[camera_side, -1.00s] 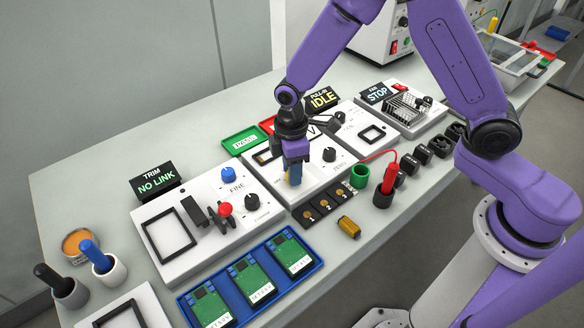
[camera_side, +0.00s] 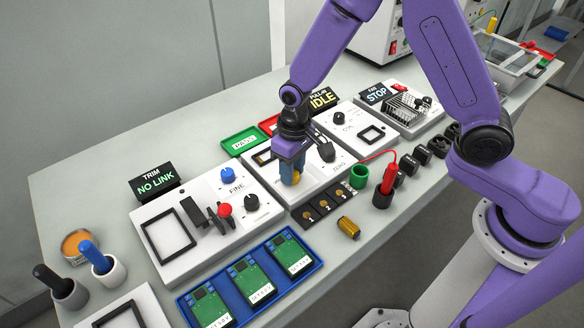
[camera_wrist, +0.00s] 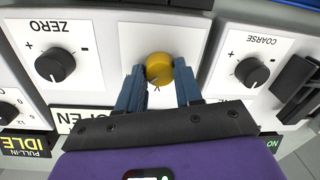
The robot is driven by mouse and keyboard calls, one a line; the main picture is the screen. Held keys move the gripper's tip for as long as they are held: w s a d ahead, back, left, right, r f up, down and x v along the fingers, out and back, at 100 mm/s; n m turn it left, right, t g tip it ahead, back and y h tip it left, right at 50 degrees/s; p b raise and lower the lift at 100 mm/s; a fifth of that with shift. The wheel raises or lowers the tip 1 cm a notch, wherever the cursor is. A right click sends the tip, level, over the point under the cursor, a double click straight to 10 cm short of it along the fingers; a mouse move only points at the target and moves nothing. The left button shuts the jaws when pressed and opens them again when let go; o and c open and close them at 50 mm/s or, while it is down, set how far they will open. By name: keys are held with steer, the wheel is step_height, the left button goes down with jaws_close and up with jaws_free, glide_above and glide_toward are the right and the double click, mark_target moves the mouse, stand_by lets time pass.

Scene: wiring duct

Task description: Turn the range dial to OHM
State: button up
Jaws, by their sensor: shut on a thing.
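The range dial is a round yellow knob (camera_wrist: 159,67) on a white panel. It also shows in the side view (camera_side: 296,178), partly covered by the fingers. My gripper (camera_wrist: 160,74) has its blue fingers on both sides of the dial and is shut on it; it also shows over the panel in the side view (camera_side: 290,174). A letter V is readable just below the dial in the wrist view. I cannot read an OHM mark, and the dial's exact pointing direction is unclear.
In the wrist view a black ZERO knob (camera_wrist: 55,64) stands left of the dial and a black COARSE knob (camera_wrist: 252,72) right of it. In the side view a red plug (camera_side: 389,176) with a cable and a blue tray of green boards (camera_side: 184,302) lie nearby.

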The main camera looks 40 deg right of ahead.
mark_target(296, 171)
steer(key=shift+m, duration=1.2)
steer(key=o, duration=1)
steer(key=shift+r, duration=0.15)
steer(key=r, duration=1.1)
steer(key=d+r, duration=0.1)
steer(key=r, duration=0.5)
steer(key=shift+r, duration=0.1)
